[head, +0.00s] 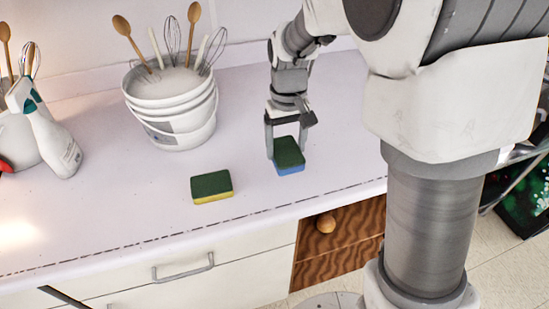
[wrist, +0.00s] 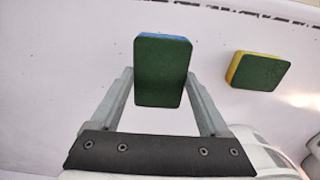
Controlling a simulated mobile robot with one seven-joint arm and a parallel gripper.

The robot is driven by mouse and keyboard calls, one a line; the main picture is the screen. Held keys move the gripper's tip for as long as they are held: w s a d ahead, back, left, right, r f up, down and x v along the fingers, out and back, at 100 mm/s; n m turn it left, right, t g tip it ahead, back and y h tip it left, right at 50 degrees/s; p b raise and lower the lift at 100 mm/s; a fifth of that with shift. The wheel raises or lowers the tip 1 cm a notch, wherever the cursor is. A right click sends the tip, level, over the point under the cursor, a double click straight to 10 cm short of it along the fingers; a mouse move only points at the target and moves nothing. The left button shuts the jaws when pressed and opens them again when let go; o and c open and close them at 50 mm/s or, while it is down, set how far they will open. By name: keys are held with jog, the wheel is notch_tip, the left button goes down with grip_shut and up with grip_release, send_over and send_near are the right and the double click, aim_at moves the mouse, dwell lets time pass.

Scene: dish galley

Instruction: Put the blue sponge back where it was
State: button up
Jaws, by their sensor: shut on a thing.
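The blue sponge (head: 290,170) has a dark green scouring top and a blue lower layer. In the head view it is at the counter's middle, between the fingers of my gripper (head: 286,150). The wrist view shows the blue sponge (wrist: 161,75) held between the two fingertips of my gripper (wrist: 160,80), green face toward the camera. My gripper is shut on it. I cannot tell whether its underside touches the counter. A yellow sponge (head: 211,190) with a green top lies to its left on the counter; it also shows at the right in the wrist view (wrist: 258,70).
A white bucket (head: 172,125) with whisks and wooden spoons stands behind the sponges. A white spray bottle (head: 52,135) is at the left. The white counter (head: 110,210) is clear around the yellow sponge. Its front edge lies above drawers (head: 190,280).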

aim_at(275, 162)
jog(key=a, duration=0.1)
jog(key=a+f, duration=0.1)
jog(key=shift+a+f, duration=0.3)
notch_tip(275, 162, down, 4)
jog(key=shift+b, duration=0.35)
jog(key=shift+w, duration=0.1)
jog(key=o, duration=1.2)
jog(key=shift+c, duration=0.2)
